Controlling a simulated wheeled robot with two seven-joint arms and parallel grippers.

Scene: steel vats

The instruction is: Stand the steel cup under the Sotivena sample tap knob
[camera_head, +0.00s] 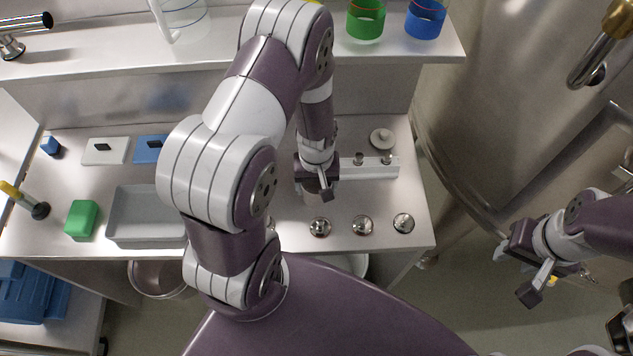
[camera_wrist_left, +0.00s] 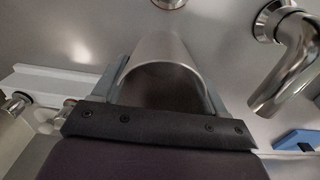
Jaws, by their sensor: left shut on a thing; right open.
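The steel cup (camera_wrist_left: 158,50) shows in the left wrist view as a smooth grey cylinder with its round rim facing the camera. My left gripper (camera_wrist_left: 163,78) is shut on it, one finger on each side. In the head view my left gripper (camera_head: 316,186) is over the bench beside a white rail (camera_head: 368,168) with small steel knobs; I cannot make out the cup there. A bent steel spout (camera_wrist_left: 291,62) is right of the cup in the wrist view. No label is readable, so I cannot tell which knob is Sotivena. My right gripper (camera_head: 514,274) is open and empty at the right.
Several round steel fittings (camera_head: 362,225) line the bench front. A shelf above holds a green beaker (camera_head: 366,20) and a blue beaker (camera_head: 425,18). A large steel vat (camera_head: 500,90) stands right.

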